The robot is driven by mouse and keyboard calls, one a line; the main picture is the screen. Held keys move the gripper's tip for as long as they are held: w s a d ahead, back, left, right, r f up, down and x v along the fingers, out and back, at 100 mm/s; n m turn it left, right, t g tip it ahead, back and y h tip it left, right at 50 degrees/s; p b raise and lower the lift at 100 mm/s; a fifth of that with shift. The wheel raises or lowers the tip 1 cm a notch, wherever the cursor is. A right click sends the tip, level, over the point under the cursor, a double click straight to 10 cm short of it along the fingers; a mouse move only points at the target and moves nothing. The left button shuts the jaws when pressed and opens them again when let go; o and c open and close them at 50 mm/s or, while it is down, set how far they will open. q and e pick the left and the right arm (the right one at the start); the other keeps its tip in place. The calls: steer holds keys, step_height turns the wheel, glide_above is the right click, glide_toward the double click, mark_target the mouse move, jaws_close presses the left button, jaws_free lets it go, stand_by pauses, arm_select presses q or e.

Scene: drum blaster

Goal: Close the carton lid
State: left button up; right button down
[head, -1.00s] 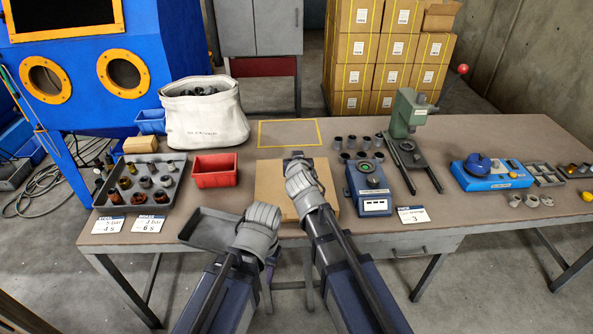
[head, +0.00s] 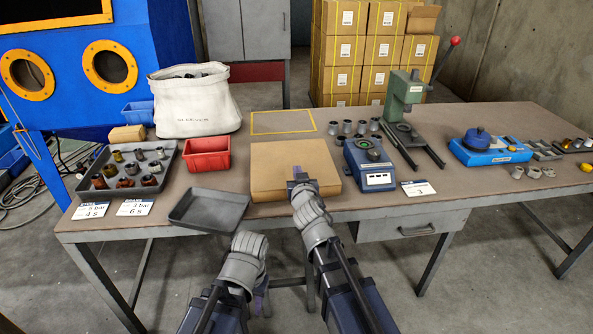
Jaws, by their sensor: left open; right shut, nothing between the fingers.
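The brown cardboard carton (head: 278,160) lies near the front edge of the table, left of the blue gauge unit. Its top shows as a flat, level brown panel, with the front side visible below it. My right gripper (head: 299,176) is shut and empty at the carton's front edge, overlapping it in the picture; I cannot tell whether it touches. My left gripper (head: 262,292) is open and low, in front of the table edge and apart from the carton. Its fingers are mostly hidden by its own wrist.
An empty grey tray (head: 208,211) lies left of the carton, with a red bin (head: 207,155) behind it. A blue gauge unit (head: 369,163) stands close on the right. A yellow-outlined area (head: 283,122) behind the carton is clear. A white sack (head: 194,105) stands back left.

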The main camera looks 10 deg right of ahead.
steer(key=f+b, duration=0.1)
steer(key=f, duration=0.1)
steer(key=f+b, duration=0.2)
steer(key=s+f+b, duration=0.1)
steer(key=f+b, duration=0.1)
steer(key=f, duration=0.1)
arm_select(q)
step_height(320, 180, down, 8)
steer(key=b, duration=0.1)
steer(key=shift+s+b, duration=0.35)
steer(key=shift+s, duration=0.05)
arm_select(e)
steer(key=shift+s+f, duration=0.2)
steer(key=shift+f, duration=0.35)
arm_select(q)
steer(key=shift+f, duration=0.1)
arm_select(e)
steer(key=shift+s, duration=0.1)
